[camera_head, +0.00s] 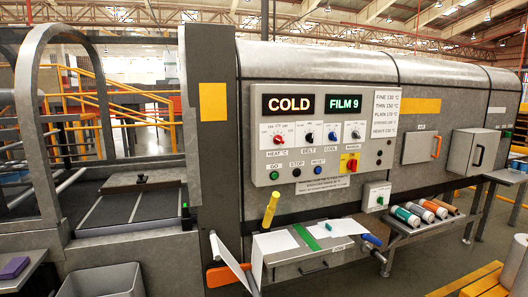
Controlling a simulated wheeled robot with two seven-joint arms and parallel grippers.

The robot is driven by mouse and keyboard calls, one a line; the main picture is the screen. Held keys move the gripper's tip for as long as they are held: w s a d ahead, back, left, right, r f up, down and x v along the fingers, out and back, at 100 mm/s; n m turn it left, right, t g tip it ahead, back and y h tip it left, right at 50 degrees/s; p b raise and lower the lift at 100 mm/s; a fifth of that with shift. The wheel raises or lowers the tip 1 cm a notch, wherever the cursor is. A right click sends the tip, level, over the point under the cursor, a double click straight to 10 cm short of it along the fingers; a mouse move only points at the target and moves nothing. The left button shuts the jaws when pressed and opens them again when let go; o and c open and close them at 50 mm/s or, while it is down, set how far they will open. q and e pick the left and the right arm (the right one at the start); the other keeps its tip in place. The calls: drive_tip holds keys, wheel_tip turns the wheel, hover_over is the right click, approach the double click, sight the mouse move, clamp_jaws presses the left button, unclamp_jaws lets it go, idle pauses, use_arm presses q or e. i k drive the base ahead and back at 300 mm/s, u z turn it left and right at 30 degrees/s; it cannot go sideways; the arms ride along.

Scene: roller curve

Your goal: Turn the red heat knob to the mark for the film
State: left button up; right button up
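The red heat knob (278,139) is the leftmost of several dials on the grey control panel (262,172), above the label "HEAT °C". Small numbers ring its dial, too small to read, and I cannot tell where it points. Neither of my grippers is in view, and nothing touches the knob.
Colored rolls (406,216) lie on a right shelf. The panel's front is clear.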

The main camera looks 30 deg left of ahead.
sight(278, 139)
drive_tip(key=u, duration=0.2)
drive_tip(key=k, duration=0.25)
drive_tip(key=z, duration=1.25)
drive_tip(key=i, duration=2.1)
drive_tip(key=u, duration=1.05)
drive_tip(key=i, duration=0.75)
drive_tip(key=u, duration=0.85)
